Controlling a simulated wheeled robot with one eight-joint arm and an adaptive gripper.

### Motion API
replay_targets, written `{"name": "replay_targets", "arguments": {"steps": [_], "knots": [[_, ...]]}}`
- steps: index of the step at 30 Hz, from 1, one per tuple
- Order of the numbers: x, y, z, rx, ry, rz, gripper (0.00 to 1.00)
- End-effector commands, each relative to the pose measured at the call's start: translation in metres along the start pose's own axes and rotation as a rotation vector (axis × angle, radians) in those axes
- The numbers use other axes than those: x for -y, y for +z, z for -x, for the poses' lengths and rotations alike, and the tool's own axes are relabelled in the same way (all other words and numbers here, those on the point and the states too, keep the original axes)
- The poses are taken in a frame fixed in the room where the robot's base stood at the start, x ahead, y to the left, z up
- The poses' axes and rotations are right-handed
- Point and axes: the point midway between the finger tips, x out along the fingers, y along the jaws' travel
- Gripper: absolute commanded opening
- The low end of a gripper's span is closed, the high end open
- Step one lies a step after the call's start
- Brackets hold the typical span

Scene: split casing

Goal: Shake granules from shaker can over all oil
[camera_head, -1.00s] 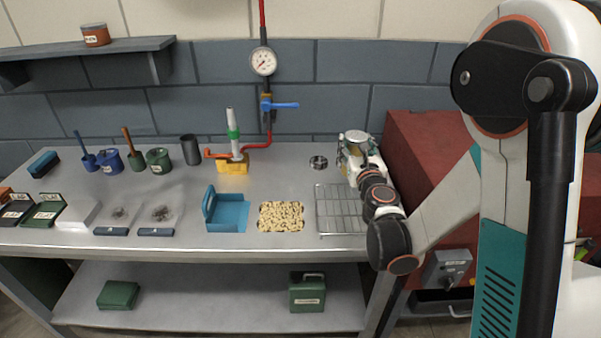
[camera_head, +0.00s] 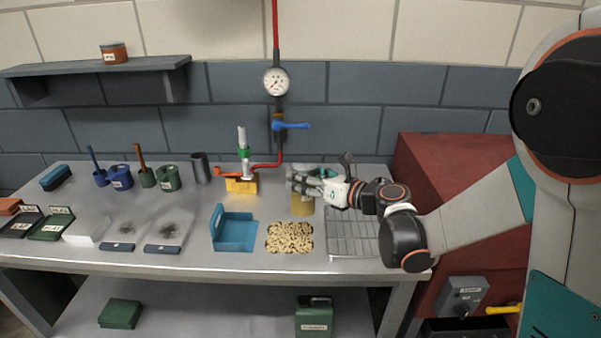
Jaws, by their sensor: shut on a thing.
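My gripper (camera_head: 302,182) is shut on a tan can (camera_head: 303,205), apparently the shaker can, behind the granule patch. The can's upper part is hidden by the fingers, and I cannot tell whether it touches the bench.
A blue open tray (camera_head: 235,236) stands left of the granules and a wire rack (camera_head: 352,240) right of them. Pale sheets with dark specks (camera_head: 170,228) lie left. A red cabinet (camera_head: 470,190) borders the bench's right.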

Motion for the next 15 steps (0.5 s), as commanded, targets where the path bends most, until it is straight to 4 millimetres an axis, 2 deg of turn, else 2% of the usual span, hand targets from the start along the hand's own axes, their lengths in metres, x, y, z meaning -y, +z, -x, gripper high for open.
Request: {"name": "replay_targets", "arguments": {"steps": [2, 5, 11, 15], "knots": [[-0.012, 0.002, 0.000, -0.020, 0.045, -0.006, 0.17], [-0.019, 0.000, 0.001, -0.038, 0.074, -0.014, 0.17], [-0.020, -0.009, 0.000, -0.105, 0.079, -0.089, 0.17], [-0.019, -0.021, 0.000, -0.197, 0.076, -0.197, 0.17]]}}
